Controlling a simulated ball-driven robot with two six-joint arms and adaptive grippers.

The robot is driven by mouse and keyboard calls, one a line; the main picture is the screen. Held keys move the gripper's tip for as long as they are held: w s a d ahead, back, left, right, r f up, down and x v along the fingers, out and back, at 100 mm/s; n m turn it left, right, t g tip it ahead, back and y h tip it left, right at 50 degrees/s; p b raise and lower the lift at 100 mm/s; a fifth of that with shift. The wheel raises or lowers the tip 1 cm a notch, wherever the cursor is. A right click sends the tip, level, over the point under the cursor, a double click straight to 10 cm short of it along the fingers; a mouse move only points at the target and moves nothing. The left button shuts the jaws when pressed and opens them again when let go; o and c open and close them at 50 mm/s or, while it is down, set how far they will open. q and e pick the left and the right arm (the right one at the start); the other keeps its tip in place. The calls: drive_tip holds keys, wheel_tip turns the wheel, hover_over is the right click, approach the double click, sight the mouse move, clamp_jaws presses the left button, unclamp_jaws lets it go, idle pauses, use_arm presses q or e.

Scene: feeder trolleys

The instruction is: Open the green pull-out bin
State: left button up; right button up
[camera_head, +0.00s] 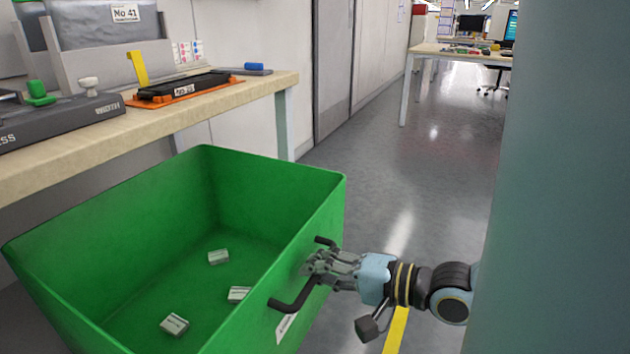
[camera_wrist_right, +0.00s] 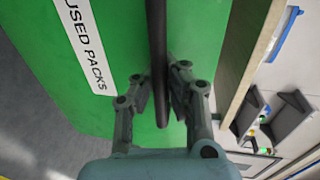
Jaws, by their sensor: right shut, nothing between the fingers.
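The green pull-out bin (camera_head: 272,190) stands out beside the workbench, its open top showing and three small pale packs on its floor. Its front wears a dark bar handle (camera_head: 293,303) and a white label, which reads "USED PACKS" in the right wrist view (camera_wrist_right: 85,45). My right gripper (camera_head: 312,264) is shut at the handle, close to the bin's front. In the wrist view the handle bar (camera_wrist_right: 158,50) runs in line with the fingers (camera_wrist_right: 160,90); no firm grip on it shows. My left gripper is not in view.
The workbench (camera_head: 200,115) at left carries an orange tray (camera_head: 190,92), a grey fixture and a grey box. A teal upright surface (camera_head: 565,180) fills the right side. Grey floor (camera_head: 400,170) is clear behind the bin, towards a far table (camera_head: 460,55).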

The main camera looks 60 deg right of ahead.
drive_tip(key=o, duration=0.7)
drive_tip(key=shift+c, duration=0.2)
drive_tip(key=v, duration=1.2)
drive_tip(key=shift+w+d, duration=0.1)
